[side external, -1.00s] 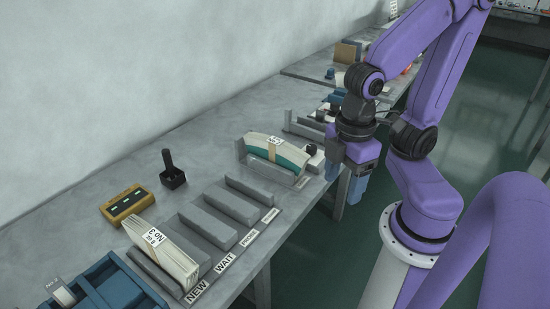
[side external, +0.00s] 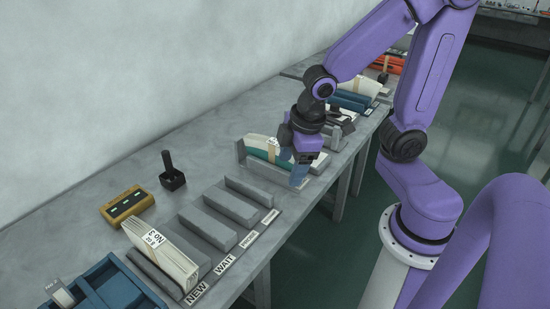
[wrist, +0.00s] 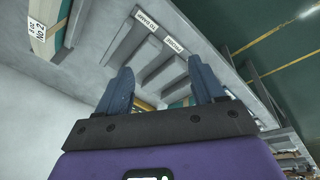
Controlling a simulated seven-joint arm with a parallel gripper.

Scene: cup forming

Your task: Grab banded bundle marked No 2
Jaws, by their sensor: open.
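The banded bundle marked No 2 (side external: 258,148) is a curved white and teal stack in a grey holder (side external: 241,151) on the bench. Its right part is hidden behind my gripper in the side view. In the wrist view the bundle (wrist: 43,38) is at the upper left, with its No 2 label readable. My gripper (side external: 299,176) is open, with blue fingers pointing down beside the right end of the holder. In the wrist view the gripper (wrist: 160,82) has nothing between its fingers, and the bundle is off to their left.
A bundle marked No 3 (side external: 160,250) stands in the NEW slot of a grey rack (side external: 218,228), whose other visible slots are empty. A yellow device (side external: 127,207), a black stand (side external: 172,175) and a blue tray (side external: 110,289) sit on the bench. More items lie behind my gripper.

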